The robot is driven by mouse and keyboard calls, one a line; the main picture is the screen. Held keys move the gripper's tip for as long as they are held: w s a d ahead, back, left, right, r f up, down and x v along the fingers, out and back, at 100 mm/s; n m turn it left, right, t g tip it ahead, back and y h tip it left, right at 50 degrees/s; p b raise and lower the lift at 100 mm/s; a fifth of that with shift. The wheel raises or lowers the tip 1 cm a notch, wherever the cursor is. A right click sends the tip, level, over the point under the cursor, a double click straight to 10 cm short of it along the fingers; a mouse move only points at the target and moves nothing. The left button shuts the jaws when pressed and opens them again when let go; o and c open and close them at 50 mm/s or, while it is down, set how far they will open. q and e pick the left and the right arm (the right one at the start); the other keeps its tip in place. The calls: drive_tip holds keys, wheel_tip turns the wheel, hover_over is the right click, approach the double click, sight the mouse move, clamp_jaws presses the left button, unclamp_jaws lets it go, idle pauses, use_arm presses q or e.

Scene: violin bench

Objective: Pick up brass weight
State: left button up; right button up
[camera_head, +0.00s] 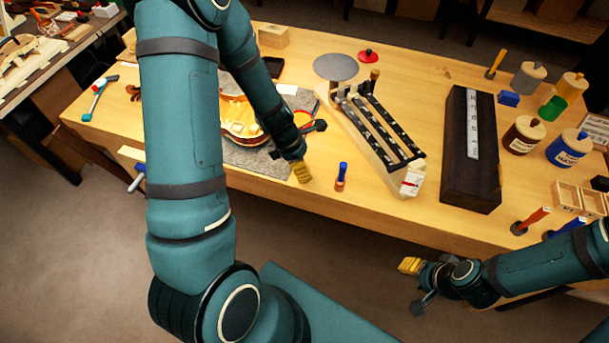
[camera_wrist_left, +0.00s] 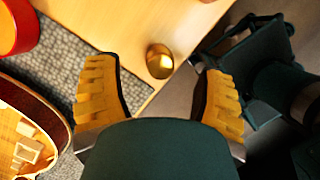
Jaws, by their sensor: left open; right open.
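The brass weight (camera_wrist_left: 160,62) is a small, shiny gold piece near the table edge in the left wrist view. It appears between the two yellow fingers of my left gripper (camera_wrist_left: 158,68), which is open and not touching it in the picture. My right gripper (camera_head: 411,267) is open and empty, in front of the bench's front edge.
A violin body (camera_head: 238,122) lies on a grey mat (camera_head: 262,158) left of my left gripper. A small blue and orange tool (camera_head: 342,175) stands right of it. A rack with black strips (camera_head: 375,125), a dark block (camera_head: 462,180) and several jars (camera_head: 523,137) fill the right side.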

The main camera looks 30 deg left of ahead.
use_arm(q)
drive_tip(key=b+x, duration=0.2)
drive_tip(key=x, duration=0.2)
drive_tip(key=shift+s+f, duration=0.1)
drive_tip(key=shift+f, duration=0.15)
drive_tip(key=shift+d+f, duration=0.1)
drive_tip(key=shift+f, duration=0.35)
drive_tip(key=shift+r, duration=0.1)
clamp_jaws()
